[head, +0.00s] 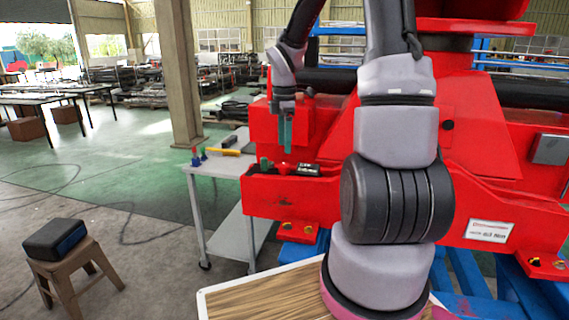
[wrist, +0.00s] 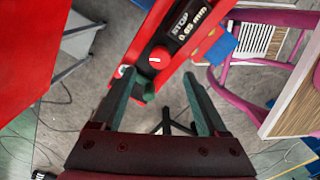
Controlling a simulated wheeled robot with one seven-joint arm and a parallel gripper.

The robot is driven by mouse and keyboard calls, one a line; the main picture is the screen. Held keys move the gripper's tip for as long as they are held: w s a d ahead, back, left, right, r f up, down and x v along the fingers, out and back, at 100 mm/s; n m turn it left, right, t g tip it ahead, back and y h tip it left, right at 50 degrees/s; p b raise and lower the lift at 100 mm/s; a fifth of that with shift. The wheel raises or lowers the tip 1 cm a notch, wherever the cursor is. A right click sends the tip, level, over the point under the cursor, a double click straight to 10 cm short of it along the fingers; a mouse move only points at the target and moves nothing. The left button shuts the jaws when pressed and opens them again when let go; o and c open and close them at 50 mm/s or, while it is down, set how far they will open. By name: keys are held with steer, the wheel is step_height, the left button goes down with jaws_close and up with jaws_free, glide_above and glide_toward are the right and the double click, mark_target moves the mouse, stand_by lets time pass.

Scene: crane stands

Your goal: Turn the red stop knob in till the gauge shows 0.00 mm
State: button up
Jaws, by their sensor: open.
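The red stop knob (wrist: 158,57) has a white mark on its top and stands on the red beam, beside a black gauge (wrist: 187,22). The gauge is lettered STOP and appears to read 0.65 mm. In the head view the knob (head: 285,166) and gauge (head: 309,169) sit on the red crane ledge. My gripper (wrist: 159,75) is open, with green fingers apart and nothing between them. In the head view my gripper (head: 287,149) points down just above the knob. In the wrist view the knob appears between and slightly beyond the fingertips.
A dark green knob (wrist: 150,93) stands close to the red one, near the left finger. A stool (head: 68,277) with a black box stands at the lower left.

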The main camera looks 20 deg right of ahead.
mark_target(284, 165)
step_height(284, 165, down, 7)
steer(key=shift+f, duration=0.2)
jaws_close()
